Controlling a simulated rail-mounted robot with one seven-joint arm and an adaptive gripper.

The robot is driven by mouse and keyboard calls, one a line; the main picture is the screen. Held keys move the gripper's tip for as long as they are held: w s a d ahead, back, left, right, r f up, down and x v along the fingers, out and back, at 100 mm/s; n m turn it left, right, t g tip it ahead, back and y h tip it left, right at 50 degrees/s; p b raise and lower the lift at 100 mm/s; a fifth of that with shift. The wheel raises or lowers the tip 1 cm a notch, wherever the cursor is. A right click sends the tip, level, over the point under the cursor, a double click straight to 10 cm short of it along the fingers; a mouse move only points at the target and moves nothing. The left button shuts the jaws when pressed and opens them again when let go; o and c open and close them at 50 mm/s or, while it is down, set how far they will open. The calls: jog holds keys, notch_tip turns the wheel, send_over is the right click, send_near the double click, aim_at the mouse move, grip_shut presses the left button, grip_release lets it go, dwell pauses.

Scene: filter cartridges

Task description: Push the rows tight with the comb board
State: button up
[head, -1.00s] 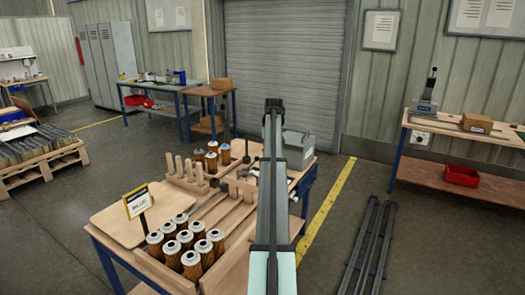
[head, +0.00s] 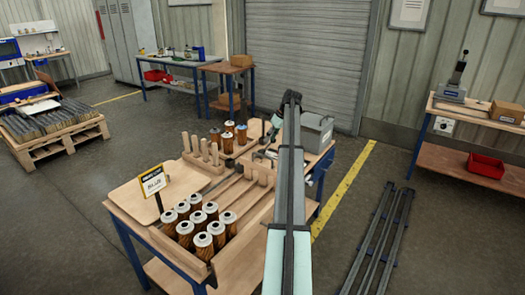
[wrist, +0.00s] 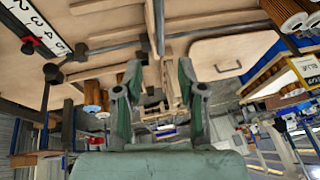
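Several brown cartridges with white tops (head: 203,240) stand upright in rows at the front left of the workbench. A second cluster of cartridges (head: 228,140) stands farther back. Wooden pegs rise in a row (head: 204,155) near the middle, and more pegs (head: 252,173) stand to their right; I cannot tell surely which belong to the comb board. My gripper (head: 277,124) is over the back part of the bench, partly hidden by my arm. In the wrist view my gripper (wrist: 160,80) has its green-padded fingers apart, with nothing held between them. Cartridges (wrist: 280,20) also show at its upper right.
A sign (head: 152,181) stands beside a flat tan board (head: 140,197) on the bench. A grey box (head: 317,132) sits at the back right, close to my arm. Metal rails (head: 378,235) lie on the floor to the right.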

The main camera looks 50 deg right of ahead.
jog(key=p+x, duration=0.2)
jog(key=x, duration=0.7)
grip_shut()
